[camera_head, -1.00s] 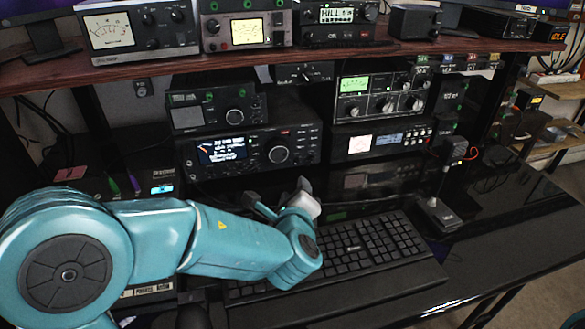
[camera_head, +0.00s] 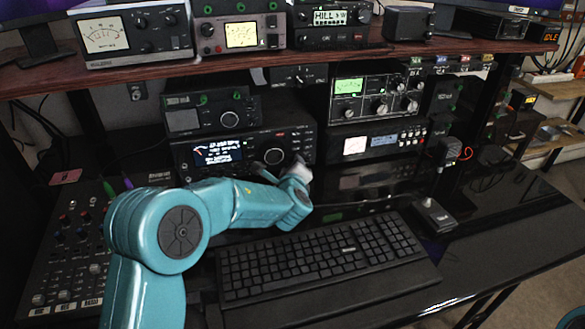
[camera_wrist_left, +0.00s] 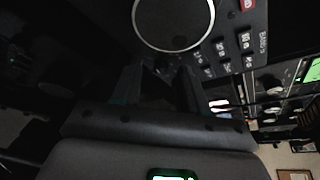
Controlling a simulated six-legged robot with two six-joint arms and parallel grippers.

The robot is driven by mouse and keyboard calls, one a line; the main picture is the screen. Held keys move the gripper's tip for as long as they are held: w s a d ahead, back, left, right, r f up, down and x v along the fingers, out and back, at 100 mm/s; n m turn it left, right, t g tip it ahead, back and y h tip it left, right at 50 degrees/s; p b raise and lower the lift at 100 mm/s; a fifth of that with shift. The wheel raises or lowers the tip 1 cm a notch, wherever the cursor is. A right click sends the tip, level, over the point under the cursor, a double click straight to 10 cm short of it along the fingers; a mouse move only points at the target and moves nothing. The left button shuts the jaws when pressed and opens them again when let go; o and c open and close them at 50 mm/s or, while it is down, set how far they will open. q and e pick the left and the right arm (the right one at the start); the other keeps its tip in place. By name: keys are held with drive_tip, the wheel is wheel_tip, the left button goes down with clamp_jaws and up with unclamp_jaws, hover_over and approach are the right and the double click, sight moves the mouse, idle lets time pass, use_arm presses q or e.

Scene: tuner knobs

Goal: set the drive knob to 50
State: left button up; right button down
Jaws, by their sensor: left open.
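My left gripper (camera_head: 280,168) is open and empty in front of the radio with the lit display (camera_head: 217,152), just below that radio's large round knob (camera_head: 275,156). In the left wrist view the dark fingers (camera_wrist_left: 160,88) point at the panel, with the rim of a large round knob (camera_wrist_left: 174,22) just beyond them. They look apart from it. The tuner box with a green-lit meter (camera_head: 349,86) has several knobs, one of them at its lower middle (camera_head: 380,107). No label reading drive is legible, so I cannot tell which knob it is. My right gripper is not in view.
A black keyboard (camera_head: 320,258) lies on the desk below my left arm. A mixer panel (camera_head: 72,250) is at the left. A wooden shelf (camera_head: 230,62) with more devices hangs above. A small black key (camera_head: 437,215) stands on the desk at right.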

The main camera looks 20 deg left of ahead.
use_arm(q)
clamp_jaws()
drive_tip(key=m+p, duration=0.1)
drive_tip(key=m+g+p, duration=0.1)
drive_tip(key=p, duration=0.1)
drive_tip(key=shift+d+r+y, duration=0.15)
drive_tip(key=shift+r+y, duration=0.1)
drive_tip(key=shift+y, duration=0.05)
drive_tip(key=shift+w+d+f+m+g+y+p, duration=0.1)
drive_tip(key=shift+m+g+y+p, duration=0.6)
drive_tip(key=shift+m+p, duration=0.75)
unclamp_jaws()
